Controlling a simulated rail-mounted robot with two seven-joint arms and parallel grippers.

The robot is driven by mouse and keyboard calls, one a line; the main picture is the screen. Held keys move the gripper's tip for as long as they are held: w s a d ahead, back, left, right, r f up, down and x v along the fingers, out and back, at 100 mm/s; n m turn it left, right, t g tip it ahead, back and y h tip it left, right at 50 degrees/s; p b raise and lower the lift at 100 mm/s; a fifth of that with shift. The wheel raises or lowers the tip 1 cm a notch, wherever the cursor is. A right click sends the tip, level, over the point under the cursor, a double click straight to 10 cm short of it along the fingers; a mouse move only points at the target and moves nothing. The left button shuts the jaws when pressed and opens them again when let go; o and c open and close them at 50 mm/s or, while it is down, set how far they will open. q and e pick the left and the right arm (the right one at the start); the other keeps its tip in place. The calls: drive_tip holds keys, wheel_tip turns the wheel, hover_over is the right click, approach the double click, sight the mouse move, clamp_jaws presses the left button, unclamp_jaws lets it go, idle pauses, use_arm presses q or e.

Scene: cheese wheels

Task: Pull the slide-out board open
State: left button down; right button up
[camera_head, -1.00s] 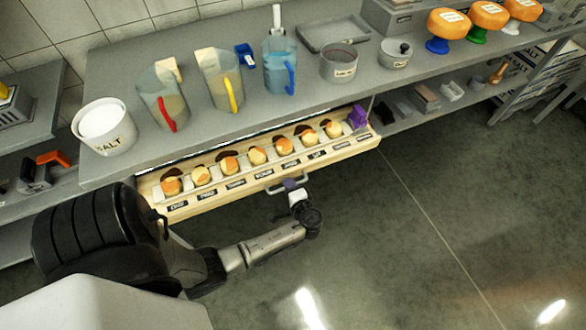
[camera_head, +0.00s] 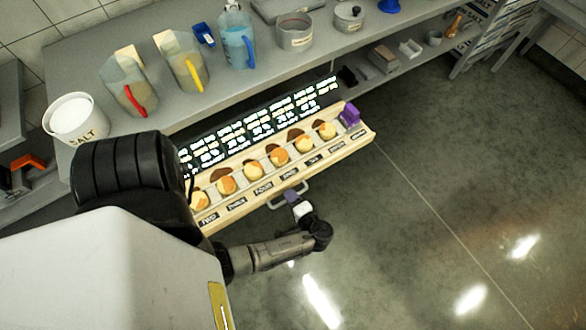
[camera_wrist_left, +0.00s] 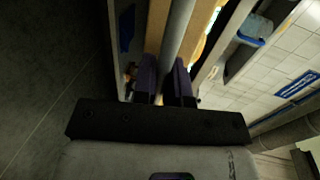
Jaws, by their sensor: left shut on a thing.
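The slide-out board (camera_head: 335,151) is a pale wooden drawer-like board under the counter. It stands well out from the counter front. A row of several small orange and cream cheese pieces sits on it, with dark labels along its front. Behind them a dark panel with white writing (camera_head: 262,122) shows. My left gripper (camera_head: 290,195) is shut on the grey bar handle (camera_head: 303,187) at the middle of the board's front. In the left wrist view the purple fingers (camera_wrist_left: 165,82) close around the handle bar (camera_wrist_left: 178,40). My right gripper is not in view.
The grey counter (camera_head: 190,105) above holds a white salt tub (camera_head: 75,118), jugs with red, yellow and blue handles, and pots. A purple object (camera_head: 349,115) sits at the board's right end. The floor (camera_head: 430,200) in front and to the right is clear.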

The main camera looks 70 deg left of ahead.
use_arm(q)
drive_tip(key=shift+w+d+r, duration=0.1)
drive_tip(key=shift+d, duration=0.05)
drive_tip(key=c, duration=1.2)
unclamp_jaws()
